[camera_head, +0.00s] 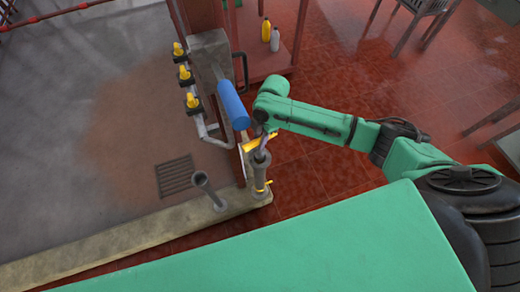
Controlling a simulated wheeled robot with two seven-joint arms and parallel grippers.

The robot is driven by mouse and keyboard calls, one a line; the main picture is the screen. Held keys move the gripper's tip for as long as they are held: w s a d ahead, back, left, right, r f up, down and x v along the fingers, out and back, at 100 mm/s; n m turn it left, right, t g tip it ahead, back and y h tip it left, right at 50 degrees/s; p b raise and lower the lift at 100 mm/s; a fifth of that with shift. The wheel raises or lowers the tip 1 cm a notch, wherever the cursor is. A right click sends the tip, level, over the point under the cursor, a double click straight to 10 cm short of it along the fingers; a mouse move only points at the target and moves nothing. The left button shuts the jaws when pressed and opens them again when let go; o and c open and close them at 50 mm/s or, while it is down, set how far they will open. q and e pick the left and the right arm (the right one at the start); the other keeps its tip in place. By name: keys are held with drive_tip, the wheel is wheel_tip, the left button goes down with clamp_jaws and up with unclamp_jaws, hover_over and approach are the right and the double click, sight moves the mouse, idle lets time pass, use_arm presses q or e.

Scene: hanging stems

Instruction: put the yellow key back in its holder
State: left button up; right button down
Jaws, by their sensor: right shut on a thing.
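My right gripper (264,138) is at the end of the green arm coming in from the right. It is shut on the yellow key, whose yellow bar (250,146) shows just left of the jaws; the jaws themselves are small and partly hidden. Directly below is an upright grey tube-like piece (261,160) on the low kerb, with another small yellow part (263,188) near its foot. I cannot tell whether the key touches this piece. A second grey tube (206,187) with a flared open top stands to the left on the kerb. My left gripper is not in view.
A blue cylinder (232,104) sticks out from a grey post close to my right gripper. Several yellow-topped valves (184,73) sit on pipes at the left. A floor grate (174,176) lies beyond the kerb (120,245). Yellow and white bottles (265,30) stand behind.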

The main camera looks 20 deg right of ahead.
drive_tip(key=shift+r+p, duration=1)
drive_tip(key=shift+r, duration=0.15)
